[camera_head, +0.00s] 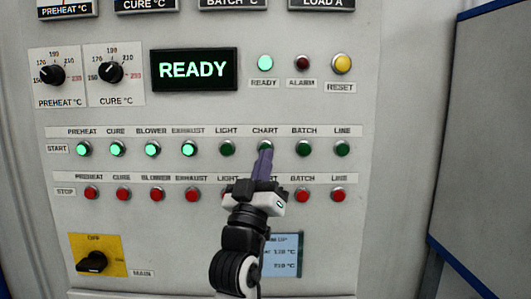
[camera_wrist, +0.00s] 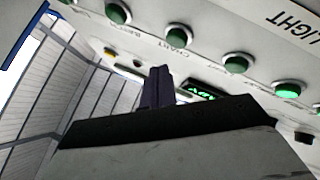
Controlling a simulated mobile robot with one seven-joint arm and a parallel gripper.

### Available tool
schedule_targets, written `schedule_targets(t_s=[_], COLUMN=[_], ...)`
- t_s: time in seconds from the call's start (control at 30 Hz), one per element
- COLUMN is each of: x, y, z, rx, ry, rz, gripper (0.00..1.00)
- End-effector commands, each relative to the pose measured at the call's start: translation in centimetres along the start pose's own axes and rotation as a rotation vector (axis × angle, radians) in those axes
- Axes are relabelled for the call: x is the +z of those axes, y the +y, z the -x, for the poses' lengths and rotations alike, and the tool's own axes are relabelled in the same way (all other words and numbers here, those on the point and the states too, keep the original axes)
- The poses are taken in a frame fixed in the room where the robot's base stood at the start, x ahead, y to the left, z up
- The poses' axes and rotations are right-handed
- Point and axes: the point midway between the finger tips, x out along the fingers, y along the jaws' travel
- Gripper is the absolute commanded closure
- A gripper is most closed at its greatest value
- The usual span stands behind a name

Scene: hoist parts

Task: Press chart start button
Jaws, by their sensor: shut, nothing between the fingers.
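The chart start button (camera_head: 265,145) is a green button in the START row, under the CHART label, between the light and batch start buttons. My gripper (camera_head: 265,152) overlaps it in the head view and hides much of it. The chart start button also shows in the wrist view (camera_wrist: 178,37), unlit, above and a little right of my gripper's purple fingertips (camera_wrist: 160,70). The fingers are shut together and empty. A gap shows between the fingertips and the button in the wrist view; the head view does not show the distance to the panel.
Red stop buttons, such as the batch one (camera_head: 303,196), line the row below. The light start button (camera_head: 227,149) and batch start button (camera_head: 304,149) flank the target. A READY display (camera_head: 194,69) is lit above.

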Motion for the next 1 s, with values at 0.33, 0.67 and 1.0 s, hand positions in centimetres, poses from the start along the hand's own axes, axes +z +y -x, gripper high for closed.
schedule_targets(t_s=[0.33, 0.67, 1.0], x=[0.86, 0.85, 0.86], y=[-0.89, -0.89, -0.89], z=[-1.22, -1.22, -1.21], rx=[0.0, 0.0, 0.0], ry=[0.001, 0.001, 0.001], rz=[0.0, 0.0, 0.0], gripper=[1.0, 1.0, 1.0])
